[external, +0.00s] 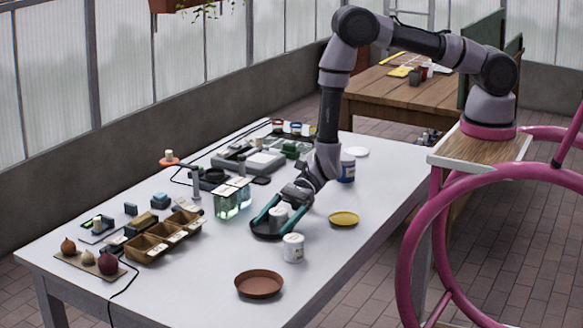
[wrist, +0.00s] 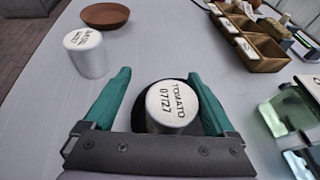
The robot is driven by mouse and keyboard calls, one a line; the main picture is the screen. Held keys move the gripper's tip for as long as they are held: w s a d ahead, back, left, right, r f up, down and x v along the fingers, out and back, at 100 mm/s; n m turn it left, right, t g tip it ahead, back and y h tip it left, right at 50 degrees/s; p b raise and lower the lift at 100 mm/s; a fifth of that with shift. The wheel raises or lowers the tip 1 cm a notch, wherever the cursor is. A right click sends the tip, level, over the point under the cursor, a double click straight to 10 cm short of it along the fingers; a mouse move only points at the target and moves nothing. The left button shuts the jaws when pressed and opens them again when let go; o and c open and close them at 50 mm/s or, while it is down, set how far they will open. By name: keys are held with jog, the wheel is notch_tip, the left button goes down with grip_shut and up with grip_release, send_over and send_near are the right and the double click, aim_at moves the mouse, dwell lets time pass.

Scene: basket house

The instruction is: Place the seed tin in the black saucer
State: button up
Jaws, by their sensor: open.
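A white seed tin (external: 278,214) with a lid reading "TOMATO 07/27" stands upright in the black saucer (external: 264,236); the tin (wrist: 171,105) also shows in the wrist view. Only a dark rim of the saucer (wrist: 150,86) shows around it there. My gripper (external: 269,228) is open, its teal fingers on either side of the tin with gaps on both sides in the wrist view (wrist: 159,76). A second white tin (external: 293,248), its lid reading "BASIL" in the wrist view (wrist: 86,55), stands on the table outside the saucer.
A terracotta saucer (external: 259,284) lies near the front edge and a yellow saucer (external: 344,219) to the right. Glass jars (external: 232,198) stand close behind my gripper. A brown compartment tray (external: 164,236) is at left. Bare table surrounds the second tin.

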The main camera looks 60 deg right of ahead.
jog(key=shift+r, duration=0.45)
jog(key=v, duration=1.2)
jog(key=s+d+r+n+g, duration=0.1)
jog(key=d+r+n, duration=0.25)
jog(key=r, duration=0.55)
jog(key=s+d+r+n+g+h, duration=0.1)
jog(key=d+r+n, duration=0.25)
jog(key=r, duration=0.65)
jog(key=s+d+r+n+g, duration=0.1)
jog(key=d+r+n, duration=0.25)
jog(key=r, duration=0.55)
jog(key=s+d+r+n+t+h, duration=0.1)
jog(key=s+d+r+t+h, duration=0.1)
jog(key=d, duration=0.7)
jog(key=s+d+r+n+t+h, duration=0.2)
jog(key=s+d+r+h, duration=0.3)
jog(key=d, duration=0.4)
jog(key=s+d+r+n+t+h, duration=0.2)
jog(key=s+d+r+t+h, duration=0.1)
jog(key=d+r, duration=0.4)
jog(key=s+d+t, duration=0.1)
jog(key=d, duration=0.2)
jog(key=shift+s+r, duration=0.35)
jog(key=shift+s, duration=0.05)
